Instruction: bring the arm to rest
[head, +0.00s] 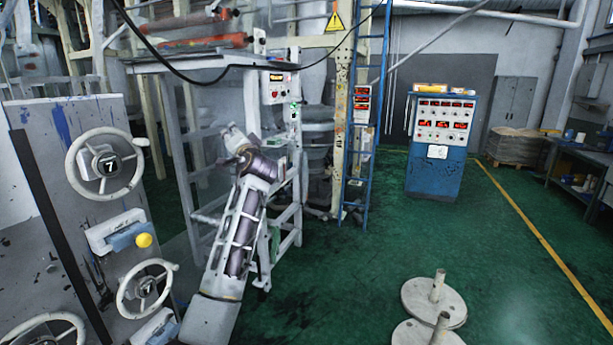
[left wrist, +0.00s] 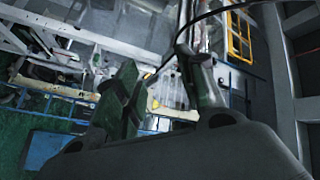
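My left arm rises from the lower left in the head view, in front of the grey machine frame. My left gripper (head: 232,137) is at its upper end, small and partly blended with the pale frame behind it. In the left wrist view the two fingers of the left gripper (left wrist: 160,82) stand apart, and no object shows held between them. Only the blurred hall structure shows beyond them. My right gripper is in neither view.
A grey panel with handwheels (head: 107,167) stands close at the left. A metal frame with a control box (head: 277,87) is behind the arm. A blue control cabinet (head: 436,172) stands farther back. Round bases with posts (head: 432,300) are at lower right. Green floor is clear between.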

